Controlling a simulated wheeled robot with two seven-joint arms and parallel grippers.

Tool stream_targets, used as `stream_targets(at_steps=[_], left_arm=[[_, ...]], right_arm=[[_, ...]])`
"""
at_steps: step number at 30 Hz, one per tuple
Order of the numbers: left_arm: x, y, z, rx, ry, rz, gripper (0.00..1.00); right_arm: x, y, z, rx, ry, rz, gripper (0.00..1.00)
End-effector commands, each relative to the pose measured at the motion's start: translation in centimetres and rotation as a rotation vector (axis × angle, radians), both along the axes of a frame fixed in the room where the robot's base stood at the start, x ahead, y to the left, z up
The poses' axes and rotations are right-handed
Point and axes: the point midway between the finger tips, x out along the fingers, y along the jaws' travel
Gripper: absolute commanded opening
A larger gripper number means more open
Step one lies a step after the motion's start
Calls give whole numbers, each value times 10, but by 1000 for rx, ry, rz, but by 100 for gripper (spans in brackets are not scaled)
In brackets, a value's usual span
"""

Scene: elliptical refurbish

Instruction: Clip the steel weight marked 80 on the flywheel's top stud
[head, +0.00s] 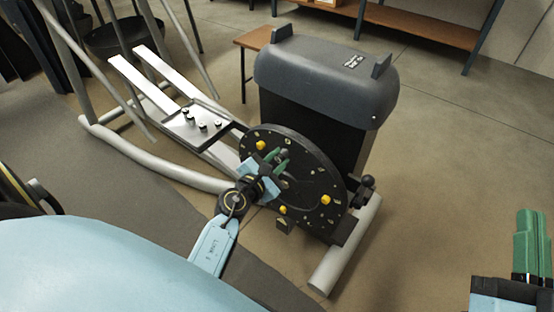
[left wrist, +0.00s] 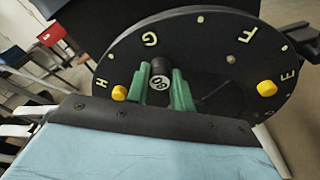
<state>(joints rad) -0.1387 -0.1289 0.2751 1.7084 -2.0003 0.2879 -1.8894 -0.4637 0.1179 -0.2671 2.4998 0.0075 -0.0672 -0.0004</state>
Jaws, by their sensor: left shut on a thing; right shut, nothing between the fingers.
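The black flywheel disc (head: 315,178) stands upright on the side of the elliptical, with yellow knobs and pale letters on its face. My left gripper (head: 277,158) is at its upper left face, shut on a small dark cylindrical weight (head: 285,153). In the left wrist view, the weight (left wrist: 158,82) sits between the green fingers, its round end showing a two-digit mark ending in 0; the first digit is unclear. The flywheel (left wrist: 215,60) fills the space behind it. Whether the weight touches a stud is hidden. My right gripper (head: 532,245) is shut and empty at the right edge.
A dark tray (head: 228,133) with several small cylinders lies across the elliptical's frame. Yellow knobs (head: 326,200) stick out from the disc. The grey housing (head: 325,75) rises behind it. A wooden bench (head: 425,27) stands at the back; floor at right is clear.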

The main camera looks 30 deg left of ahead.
Motion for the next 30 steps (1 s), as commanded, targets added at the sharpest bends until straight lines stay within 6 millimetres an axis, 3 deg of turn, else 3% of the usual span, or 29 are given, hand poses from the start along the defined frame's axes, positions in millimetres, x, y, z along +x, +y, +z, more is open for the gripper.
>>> stream_targets(at_steps=[26,27,30], left_arm=[[9,-1,1,0,-1,-1,0],[9,-1,1,0,-1,-1,27],[9,-1,1,0,-1,-1,40]], right_arm=[[0,0,1,0,0,0,0],[0,0,1,0,0,0,0],[0,0,1,0,0,0,0]])
